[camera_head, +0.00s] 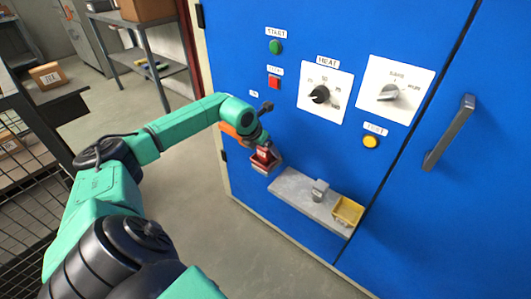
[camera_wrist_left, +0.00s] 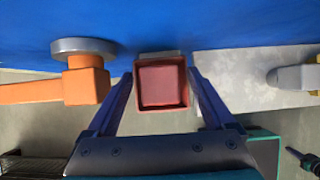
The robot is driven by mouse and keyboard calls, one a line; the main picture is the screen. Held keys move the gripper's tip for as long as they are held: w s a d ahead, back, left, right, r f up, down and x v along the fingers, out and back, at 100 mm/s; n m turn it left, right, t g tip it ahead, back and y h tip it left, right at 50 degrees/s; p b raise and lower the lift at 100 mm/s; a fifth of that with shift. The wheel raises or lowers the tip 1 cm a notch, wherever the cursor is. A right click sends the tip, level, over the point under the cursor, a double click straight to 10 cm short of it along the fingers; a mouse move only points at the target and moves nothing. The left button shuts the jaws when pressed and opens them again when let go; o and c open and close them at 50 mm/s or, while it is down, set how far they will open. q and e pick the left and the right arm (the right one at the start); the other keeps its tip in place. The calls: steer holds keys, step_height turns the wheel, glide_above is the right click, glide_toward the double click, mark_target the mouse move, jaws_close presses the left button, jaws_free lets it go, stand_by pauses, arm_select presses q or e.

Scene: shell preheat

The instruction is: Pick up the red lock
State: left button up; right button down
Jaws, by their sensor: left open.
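A small red, box-like holder (camera_head: 258,170) is at the left edge of the blue cabinet in the head view, with a darker red piece with a pale mark (camera_head: 264,154) at it. That piece may be the red lock; its shape is too small to tell. In the left wrist view the red square shape (camera_wrist_left: 160,83) lies between the fingers, with a raised rim. My left gripper (camera_wrist_left: 161,78) is open around its two sides, and I cannot tell whether the fingers touch it. My right gripper is not in view.
A grey shelf (camera_head: 292,190) on the cabinet holds a grey lock-like piece (camera_head: 319,192) and a yellow bin (camera_head: 347,211). An orange handle with a grey disc (camera_wrist_left: 86,82) is left of the red shape. A cabinet handle (camera_head: 448,133) sticks out at right.

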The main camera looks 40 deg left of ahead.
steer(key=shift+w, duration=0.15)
arm_select(q)
jaws_close()
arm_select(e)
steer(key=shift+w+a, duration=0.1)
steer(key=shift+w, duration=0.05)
arm_select(q)
steer(key=shift+r, duration=0.1)
